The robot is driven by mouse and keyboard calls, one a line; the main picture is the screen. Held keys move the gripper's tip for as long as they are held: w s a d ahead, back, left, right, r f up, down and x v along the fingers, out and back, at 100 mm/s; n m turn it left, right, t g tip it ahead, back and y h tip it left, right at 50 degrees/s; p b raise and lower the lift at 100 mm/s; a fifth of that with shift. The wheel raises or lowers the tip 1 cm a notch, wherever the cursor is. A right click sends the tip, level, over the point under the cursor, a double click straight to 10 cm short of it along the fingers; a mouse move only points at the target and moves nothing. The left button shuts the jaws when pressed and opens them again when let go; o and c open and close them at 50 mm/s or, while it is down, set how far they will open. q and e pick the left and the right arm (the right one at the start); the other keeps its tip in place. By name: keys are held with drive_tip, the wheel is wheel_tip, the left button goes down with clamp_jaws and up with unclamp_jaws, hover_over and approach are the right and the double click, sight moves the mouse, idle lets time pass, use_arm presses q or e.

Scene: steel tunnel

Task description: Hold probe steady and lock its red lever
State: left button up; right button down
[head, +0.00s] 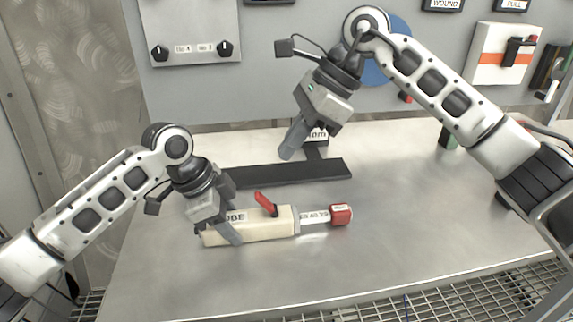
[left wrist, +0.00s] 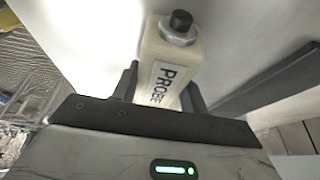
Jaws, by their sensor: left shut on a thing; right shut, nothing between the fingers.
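The probe (head: 263,226) is a cream block lying flat on the steel table, with a metal neck and a red end (head: 341,214) pointing right. Its red lever (head: 266,203) sits on top and sticks up at a slant to the upper left. My left gripper (head: 217,233) is shut on the probe near its left end. In the left wrist view the probe (left wrist: 172,62) lies between the fingers, with its label and a black knob showing. My right gripper (head: 290,152) is shut and empty, above and behind the lever, apart from it. The lever is not seen in the left wrist view.
A panel with black knobs (head: 192,50) is on the back wall. The table (head: 420,220) is clear to the right and in front.

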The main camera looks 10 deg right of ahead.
drive_tip(key=r, duration=0.4)
drive_tip(key=shift+d, duration=0.35)
drive_tip(key=shift+f, duration=0.1)
use_arm(q)
drive_tip(key=o, duration=1.2)
drive_tip(key=shift+c, duration=0.2)
